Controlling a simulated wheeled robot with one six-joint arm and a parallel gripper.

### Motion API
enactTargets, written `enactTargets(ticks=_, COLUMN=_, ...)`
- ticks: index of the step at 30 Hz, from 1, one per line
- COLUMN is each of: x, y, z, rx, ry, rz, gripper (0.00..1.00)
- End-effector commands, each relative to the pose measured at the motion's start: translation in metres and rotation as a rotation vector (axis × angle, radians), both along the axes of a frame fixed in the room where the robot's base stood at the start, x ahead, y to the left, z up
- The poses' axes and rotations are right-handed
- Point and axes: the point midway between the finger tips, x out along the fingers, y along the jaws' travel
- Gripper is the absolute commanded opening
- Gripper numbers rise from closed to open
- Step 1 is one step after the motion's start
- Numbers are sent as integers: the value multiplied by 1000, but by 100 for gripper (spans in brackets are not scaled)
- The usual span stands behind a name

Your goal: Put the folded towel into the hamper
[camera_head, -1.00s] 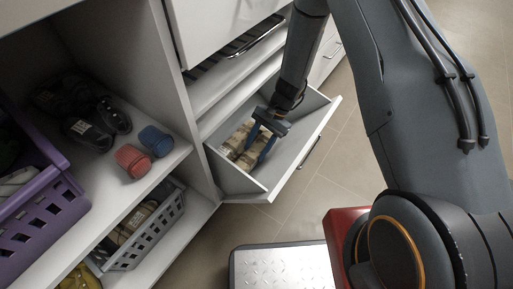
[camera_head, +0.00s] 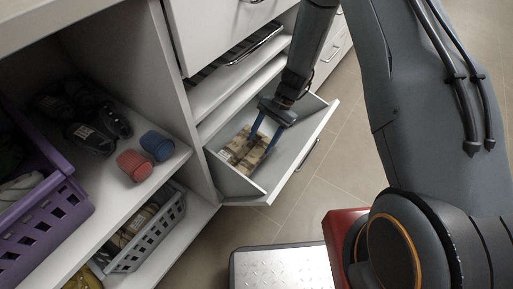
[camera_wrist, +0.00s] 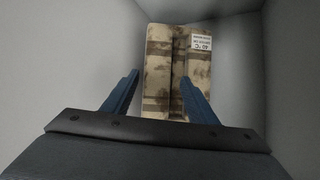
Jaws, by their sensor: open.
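The folded towel (camera_head: 243,150) is brown and beige with a white printed label. It lies at the bottom of the tilted-out white hamper (camera_head: 296,160), and it also shows in the wrist view (camera_wrist: 163,72). My gripper (camera_head: 264,133) is inside the hamper's opening, pointing down at the towel. In the wrist view, its two blue fingers (camera_wrist: 158,85) are spread apart with nothing clamped between them.
Floor right of the hamper is clear.

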Motion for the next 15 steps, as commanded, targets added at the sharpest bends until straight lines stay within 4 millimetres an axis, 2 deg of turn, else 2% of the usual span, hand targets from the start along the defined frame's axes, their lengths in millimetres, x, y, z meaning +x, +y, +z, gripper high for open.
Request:
enactTargets(ticks=1, x=4, y=-5, z=12, rx=1, ry=-3, rz=-1, gripper=53)
enactTargets(ticks=6, x=13, y=-19, z=38, rx=0, ry=-2, rz=0, gripper=53)
enactTargets(ticks=10, x=18, y=-26, z=51, rx=-1, ry=-2, rz=-1, gripper=53)
enactTargets(ticks=15, x=20, y=-30, z=57, rx=0, ry=1, rz=-1, gripper=53)
